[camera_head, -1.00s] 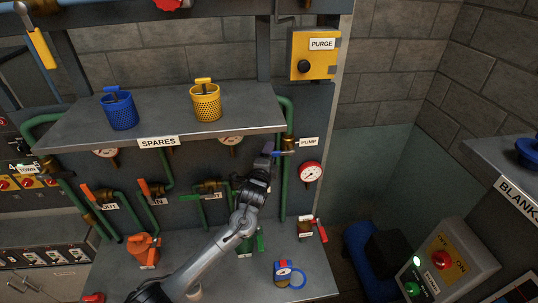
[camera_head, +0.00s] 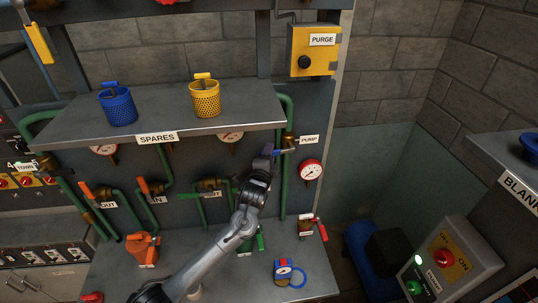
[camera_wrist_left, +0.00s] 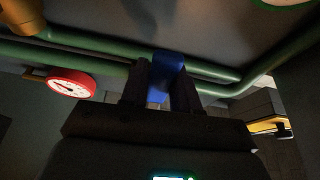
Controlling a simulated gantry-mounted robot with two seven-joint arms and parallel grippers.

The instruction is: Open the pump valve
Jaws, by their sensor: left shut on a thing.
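The pump valve (camera_head: 288,141) sits on a green vertical pipe beside the PUMP label (camera_head: 309,140), below the right end of the shelf. Its blue handle (camera_head: 277,153) points left from the pipe. My left gripper (camera_head: 270,150) reaches up to it from below and is shut on it. In the left wrist view the blue handle (camera_wrist_left: 168,75) shows between the two dark fingers (camera_wrist_left: 161,85). My right gripper is in neither view.
A red-rimmed gauge (camera_head: 311,170) is right of the valve. The SPARES shelf (camera_head: 235,118) carries a blue and a yellow basket above my arm. The PURGE box (camera_head: 315,50) hangs higher up. Orange-handled valves (camera_head: 145,186) line the pipes at left.

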